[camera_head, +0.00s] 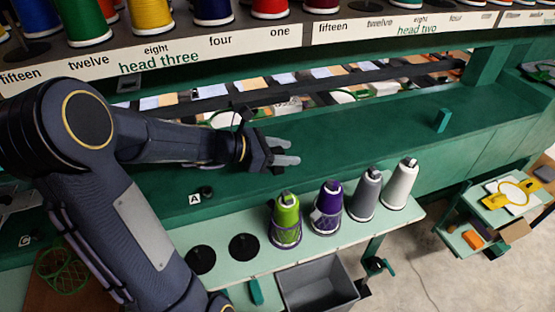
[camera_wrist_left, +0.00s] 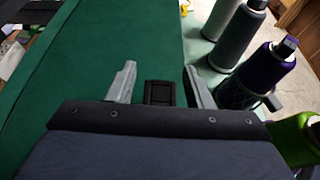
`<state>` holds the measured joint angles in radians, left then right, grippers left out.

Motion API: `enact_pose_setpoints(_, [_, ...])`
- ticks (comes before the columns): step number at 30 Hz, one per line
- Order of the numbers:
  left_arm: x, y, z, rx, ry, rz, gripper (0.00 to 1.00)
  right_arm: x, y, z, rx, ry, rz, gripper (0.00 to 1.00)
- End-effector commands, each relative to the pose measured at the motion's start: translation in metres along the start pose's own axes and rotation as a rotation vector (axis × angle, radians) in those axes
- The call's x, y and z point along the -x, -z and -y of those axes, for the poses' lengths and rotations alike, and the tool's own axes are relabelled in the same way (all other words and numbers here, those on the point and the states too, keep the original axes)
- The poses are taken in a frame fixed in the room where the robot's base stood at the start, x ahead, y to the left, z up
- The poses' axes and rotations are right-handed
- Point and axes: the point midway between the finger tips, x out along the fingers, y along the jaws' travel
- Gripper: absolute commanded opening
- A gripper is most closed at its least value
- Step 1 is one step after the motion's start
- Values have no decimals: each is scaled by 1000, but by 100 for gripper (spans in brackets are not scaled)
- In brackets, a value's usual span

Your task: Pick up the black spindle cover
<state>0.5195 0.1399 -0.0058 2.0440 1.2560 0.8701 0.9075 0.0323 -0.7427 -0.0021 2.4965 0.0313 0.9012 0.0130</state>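A small black piece (camera_head: 207,192), which looks like the spindle cover, sits by the tag marked A on the green ledge. My left gripper (camera_head: 287,152) is over the green ledge, to the right of and farther back than this piece, with its fingers pointing right. In the left wrist view its two grey fingers (camera_wrist_left: 161,88) stand apart, so it is open. A dark block shows between them without touching either finger; I cannot tell whether it is part of my gripper. The black piece by tag A is not clearly seen in the wrist view. My right gripper is not in view.
Green (camera_head: 286,222), purple (camera_head: 328,208), grey (camera_head: 366,194) and white (camera_head: 400,184) thread cones stand on the pale shelf. Two black discs (camera_head: 244,247) lie left of them. A grey bin (camera_head: 318,287) is below. A green block (camera_head: 442,120) stands on the otherwise clear right ledge.

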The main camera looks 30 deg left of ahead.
Motion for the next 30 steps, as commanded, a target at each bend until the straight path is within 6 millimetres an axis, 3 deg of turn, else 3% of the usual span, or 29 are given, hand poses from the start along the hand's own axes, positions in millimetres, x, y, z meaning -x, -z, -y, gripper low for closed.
enact_pose_setpoints(1, [0,0,0,0,0,0,39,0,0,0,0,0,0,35])
enact_pose_setpoints(9, [0,0,0,0,0,0,4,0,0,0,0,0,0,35])
enact_pose_setpoints(19, [1,-2,0,0,0,0,3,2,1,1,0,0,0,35])
enact_pose_setpoints(30, [7,-24,-4,-1,4,0,3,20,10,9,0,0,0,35])
